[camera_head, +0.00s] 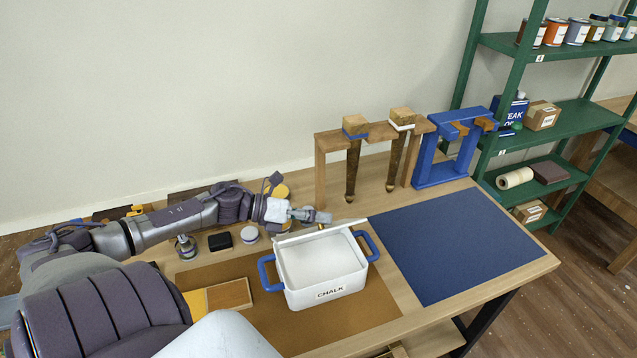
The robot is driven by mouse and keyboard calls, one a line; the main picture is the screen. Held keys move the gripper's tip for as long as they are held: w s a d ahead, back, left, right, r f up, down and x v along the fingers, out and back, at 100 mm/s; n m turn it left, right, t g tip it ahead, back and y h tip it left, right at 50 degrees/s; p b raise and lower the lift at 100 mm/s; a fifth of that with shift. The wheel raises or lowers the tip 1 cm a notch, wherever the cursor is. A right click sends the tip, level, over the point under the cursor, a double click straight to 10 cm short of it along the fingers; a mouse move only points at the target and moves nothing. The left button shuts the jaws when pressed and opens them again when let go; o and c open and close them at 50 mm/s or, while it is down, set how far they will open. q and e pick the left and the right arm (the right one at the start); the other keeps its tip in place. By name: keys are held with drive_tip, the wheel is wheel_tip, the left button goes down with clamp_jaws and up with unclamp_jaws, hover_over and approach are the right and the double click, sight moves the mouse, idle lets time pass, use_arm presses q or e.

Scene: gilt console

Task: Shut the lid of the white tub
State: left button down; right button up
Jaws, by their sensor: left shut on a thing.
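The white tub (327,282), marked CHALK, stands on the brown mat with a blue handle at each side. Its mouth is open and its pale inside shows. Its white lid (345,227) stands raised along the tub's back edge and is seen nearly edge-on. My left gripper (322,217) reaches in from the left behind the tub and is shut on the lid at its upper edge. The exact contact is small and partly hidden. My right gripper is not in view.
A blue mat (455,245) lies clear to the right. Wooden (320,165) and blue (420,172) frames stand behind. A small jar (186,246), a black box (220,241) and a round tin (249,233) sit near my left arm. A green shelf (515,95) stands at right.

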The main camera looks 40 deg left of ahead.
sight(312, 232)
use_arm(q)
drive_tip(key=shift+s+d+f+m+y, duration=0.35)
drive_tip(key=shift+d+f+m, duration=0.15)
drive_tip(key=shift+d+f, duration=0.1)
drive_tip(key=shift+s+d+f+m+y, duration=0.25)
drive_tip(key=shift+s+d+f+m, duration=0.1)
drive_tip(key=shift+d+f+m, duration=0.2)
drive_tip(key=f, duration=0.1)
drive_tip(key=s+d+f+m+y, duration=0.1)
drive_tip(key=f, duration=0.1)
drive_tip(key=d+f+m+t+b, duration=0.1)
drive_tip(key=shift+s+d+f+m+y, duration=0.15)
drive_tip(key=shift+d+f+m+y, duration=0.1)
drive_tip(key=shift+f+y, duration=0.15)
drive_tip(key=shift+d+f, duration=0.15)
drive_tip(key=shift+f, duration=0.15)
drive_tip(key=shift+s+d+f+m+b, duration=0.15)
drive_tip(key=shift+f+m+b, duration=0.15)
drive_tip(key=shift+f+b, duration=0.45)
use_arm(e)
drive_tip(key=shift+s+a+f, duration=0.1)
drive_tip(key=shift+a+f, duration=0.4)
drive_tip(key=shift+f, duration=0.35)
use_arm(q)
drive_tip(key=shift+f+y, duration=0.2)
drive_tip(key=shift+y, duration=0.1)
drive_tip(key=c, duration=0.9)
unclamp_jaws()
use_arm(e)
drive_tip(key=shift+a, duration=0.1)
